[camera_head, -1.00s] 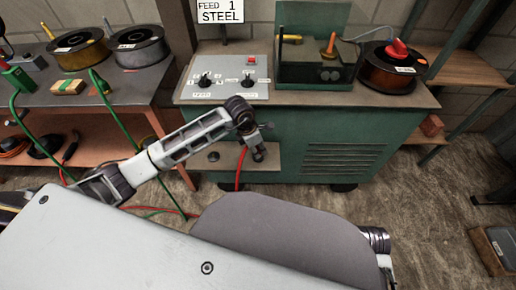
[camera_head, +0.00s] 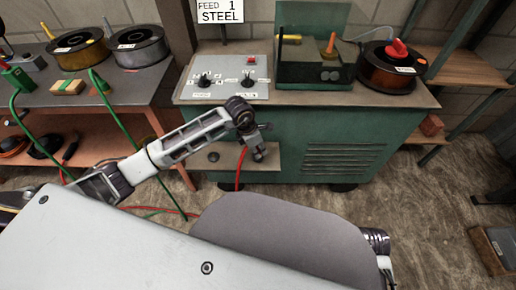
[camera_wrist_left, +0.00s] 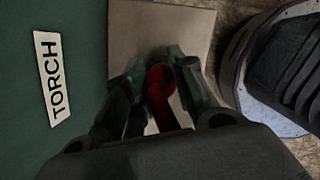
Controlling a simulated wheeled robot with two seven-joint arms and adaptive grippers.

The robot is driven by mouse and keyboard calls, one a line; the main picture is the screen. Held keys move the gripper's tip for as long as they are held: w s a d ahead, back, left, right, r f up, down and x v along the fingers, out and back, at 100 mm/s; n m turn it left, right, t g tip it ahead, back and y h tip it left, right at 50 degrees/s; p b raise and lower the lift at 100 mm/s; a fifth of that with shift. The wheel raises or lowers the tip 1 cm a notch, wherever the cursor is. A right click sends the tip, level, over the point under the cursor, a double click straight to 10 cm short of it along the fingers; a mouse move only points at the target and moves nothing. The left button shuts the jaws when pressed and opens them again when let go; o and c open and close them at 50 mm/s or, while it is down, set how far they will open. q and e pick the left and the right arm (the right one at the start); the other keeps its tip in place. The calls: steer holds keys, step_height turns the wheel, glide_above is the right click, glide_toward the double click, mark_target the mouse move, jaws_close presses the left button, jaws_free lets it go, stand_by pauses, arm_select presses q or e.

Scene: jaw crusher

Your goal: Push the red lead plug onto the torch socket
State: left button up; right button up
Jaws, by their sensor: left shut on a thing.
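My left gripper (camera_head: 259,155) is at the front of the green machine, by its pale lower panel. In the left wrist view its fingers (camera_wrist_left: 160,88) are closed around the red lead plug (camera_wrist_left: 160,82), which shows as a curved red piece between them. In the head view the red lead (camera_head: 240,167) hangs below the gripper. A white TORCH label (camera_wrist_left: 52,78) is on the green face left of the fingers. I cannot make out the torch socket, or whether the plug touches it; the fingers hide that area. My right gripper is not in view.
The green machine (camera_head: 290,140) carries a control panel (camera_head: 228,80), an open green box (camera_head: 315,72) and a wire spool (camera_head: 385,70). A dark round fitting (camera_head: 213,157) is on the lower panel's left. Green cables and a workbench (camera_head: 125,85) stand left.

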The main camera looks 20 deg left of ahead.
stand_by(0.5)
arm_select(q)
steer(key=shift+f+b, duration=0.35)
steer(key=shift+f, duration=0.2)
steer(key=o, duration=1)
steer(key=shift+v, duration=5.95)
